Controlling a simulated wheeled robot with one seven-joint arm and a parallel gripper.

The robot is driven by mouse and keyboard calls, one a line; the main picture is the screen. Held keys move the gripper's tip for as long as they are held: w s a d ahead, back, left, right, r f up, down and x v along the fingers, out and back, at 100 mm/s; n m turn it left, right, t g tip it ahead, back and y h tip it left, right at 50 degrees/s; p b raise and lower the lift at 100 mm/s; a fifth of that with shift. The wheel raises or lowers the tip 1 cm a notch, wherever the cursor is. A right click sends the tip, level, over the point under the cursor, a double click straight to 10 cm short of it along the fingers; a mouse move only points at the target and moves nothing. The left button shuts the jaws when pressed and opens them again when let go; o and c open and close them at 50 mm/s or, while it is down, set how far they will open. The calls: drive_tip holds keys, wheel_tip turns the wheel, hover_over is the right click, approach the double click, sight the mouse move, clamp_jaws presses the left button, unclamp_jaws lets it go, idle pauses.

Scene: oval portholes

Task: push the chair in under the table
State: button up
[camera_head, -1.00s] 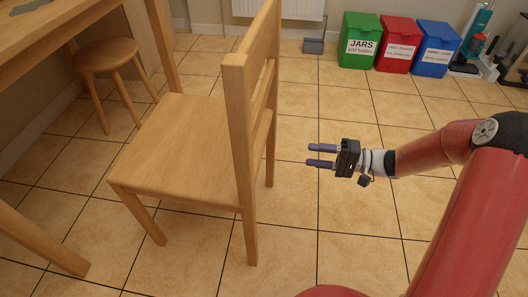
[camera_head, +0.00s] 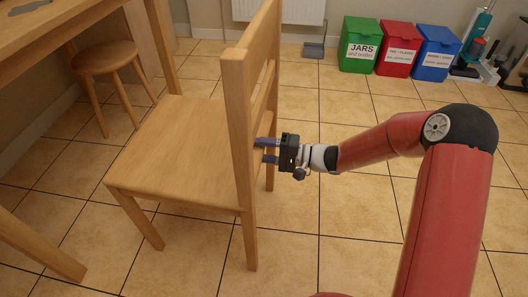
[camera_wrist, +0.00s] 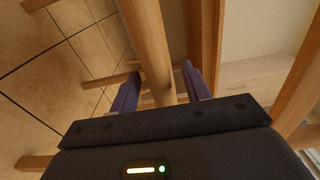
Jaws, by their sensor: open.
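The wooden chair (camera_head: 180,145) stands upright on the tiles, its seat facing the wooden table (camera_head: 90,18) at the left and its back towards my arm. The seat is outside the table's edge, with floor showing between chair and table legs. My gripper (camera_head: 263,150) is at the chair's back, with its open fingers pointing left at backrest height. In the wrist view a wooden bar of the chair (camera_wrist: 150,45) runs between the two fingers (camera_wrist: 160,88). I cannot tell whether the fingers touch it.
A round wooden stool (camera_head: 105,58) stands under the table, beyond the chair. A table leg (camera_head: 45,248) stands at the lower left. Green (camera_head: 360,45), red (camera_head: 397,47) and blue (camera_head: 436,52) bins stand by the far wall. The floor right of the chair is clear except for my arm.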

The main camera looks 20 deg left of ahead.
drive_tip(key=shift+a, duration=0.1)
clamp_jaws()
idle(0.3)
drive_tip(key=shift+r, duration=0.1)
idle(1.0)
